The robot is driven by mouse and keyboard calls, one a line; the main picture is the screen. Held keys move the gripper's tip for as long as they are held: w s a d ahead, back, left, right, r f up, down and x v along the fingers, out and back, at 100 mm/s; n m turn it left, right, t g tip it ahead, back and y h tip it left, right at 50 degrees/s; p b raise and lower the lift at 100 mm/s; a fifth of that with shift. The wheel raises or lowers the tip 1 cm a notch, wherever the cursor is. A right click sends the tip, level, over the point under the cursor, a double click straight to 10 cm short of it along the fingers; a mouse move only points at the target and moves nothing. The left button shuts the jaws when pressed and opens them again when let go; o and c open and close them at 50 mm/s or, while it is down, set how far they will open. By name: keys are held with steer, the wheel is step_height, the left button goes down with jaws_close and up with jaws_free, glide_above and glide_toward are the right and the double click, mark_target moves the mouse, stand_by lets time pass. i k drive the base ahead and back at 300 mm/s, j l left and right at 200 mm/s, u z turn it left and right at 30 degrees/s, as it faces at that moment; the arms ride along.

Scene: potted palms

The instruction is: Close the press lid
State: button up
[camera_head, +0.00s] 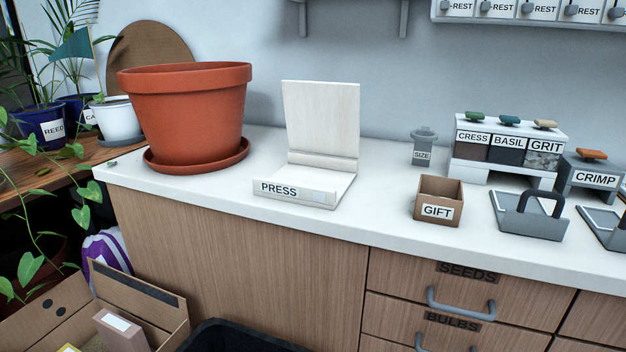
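The press (305,192) stands on the white counter, right of the large terracotta pot. It is a pale wooden base with a "PRESS" label on its front edge. Its lid (321,116) is open, standing upright at the back of the base. The visible top of the base looks empty. My gripper is not in view.
A terracotta pot (184,115) on a saucer stands close at the left. A small "GIFT" box (438,202) stands to the right, with clear counter (385,205) between. Labelled bins and grey trays (528,215) fill the right. A shelf hangs above at the right.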

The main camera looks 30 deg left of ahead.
mark_target(322, 119)
steer(key=u, duration=1.5)
steer(key=i+l+z, duration=0.15)
steer(key=l, duration=0.15)
steer(key=i+l+z, duration=0.15)
steer(key=l, duration=0.15)
steer(key=i+l+z, duration=0.15)
steer(key=l, duration=0.15)
steer(key=k, duration=0.05)
